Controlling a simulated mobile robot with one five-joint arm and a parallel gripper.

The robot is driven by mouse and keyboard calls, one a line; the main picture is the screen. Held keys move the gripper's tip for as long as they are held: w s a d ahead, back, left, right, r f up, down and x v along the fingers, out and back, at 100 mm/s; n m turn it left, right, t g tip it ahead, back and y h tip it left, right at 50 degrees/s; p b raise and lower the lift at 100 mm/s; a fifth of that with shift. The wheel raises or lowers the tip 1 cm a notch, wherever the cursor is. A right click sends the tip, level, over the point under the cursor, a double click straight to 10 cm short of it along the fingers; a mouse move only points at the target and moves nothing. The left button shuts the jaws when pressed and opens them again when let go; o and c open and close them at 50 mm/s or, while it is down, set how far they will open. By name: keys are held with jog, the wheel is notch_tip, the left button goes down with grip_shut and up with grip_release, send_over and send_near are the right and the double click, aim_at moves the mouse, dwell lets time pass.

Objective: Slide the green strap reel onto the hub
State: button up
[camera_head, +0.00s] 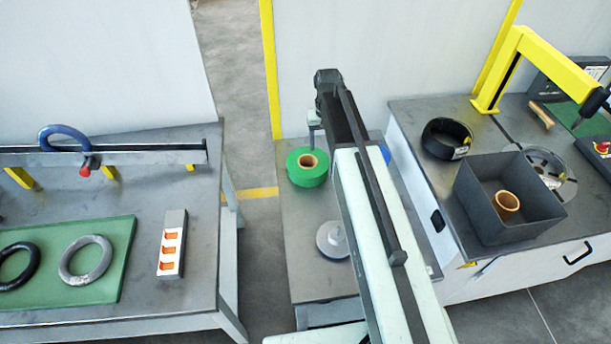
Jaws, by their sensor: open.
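The green strap reel (297,175), with a tan cardboard core, lies flat on the low grey table (295,250) in the middle. A round grey disc with a short raised post, which looks like the hub (333,238), sits on the same table nearer to me, apart from the reel. My gripper (314,138) is at the far end of my arm, just behind and above the reel's upper right edge. It looks empty. My arm hides part of the table, and I cannot tell whether the fingers touch the reel.
The left bench holds a green mat (115,240) with dark and grey rings, a white block (172,246) with orange slots, and a rail (130,157). The right bench holds a dark bin (488,228), a black coil (447,138) and a yellow arm (535,60). A floor gap separates the left bench.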

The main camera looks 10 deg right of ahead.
aim_at(322, 159)
jog(key=shift+w+f, duration=0.3)
jog(key=shift+w, duration=0.25)
jog(key=shift+s+f+b, duration=0.1)
jog(key=shift+f+b, duration=0.2)
jog(key=shift+b, duration=0.05)
notch_tip(322, 159, down, 7)
jog(key=b, duration=0.7)
jog(key=shift+a+f, duration=0.1)
jog(key=shift+f, duration=0.1)
jog(key=shift+r, duration=0.2)
grip_shut()
